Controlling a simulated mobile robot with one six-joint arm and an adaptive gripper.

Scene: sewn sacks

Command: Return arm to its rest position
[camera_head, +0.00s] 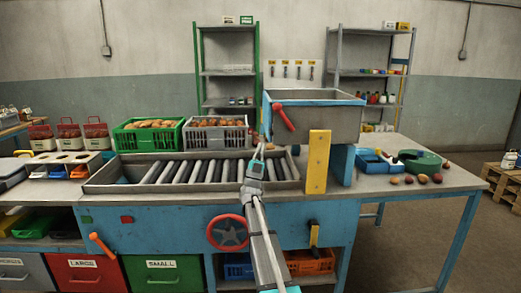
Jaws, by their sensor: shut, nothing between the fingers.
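My gripper (260,152) is at the middle of the view, at the end of my arm, which reaches up from the bottom edge. Its fingers are closed together with nothing between them. It shows in front of the right part of the roller tray (160,172), below and left of the blue-rimmed metal hopper (325,120). I cannot tell whether it touches anything; it looks clear of the rollers.
A yellow plate (318,162) stands right of my gripper. A red handwheel (227,232) is left of my arm. A green crate (148,137) and a grey crate (217,135) stand behind the rollers. Round fruit or vegetables (422,178) lie on the right tabletop.

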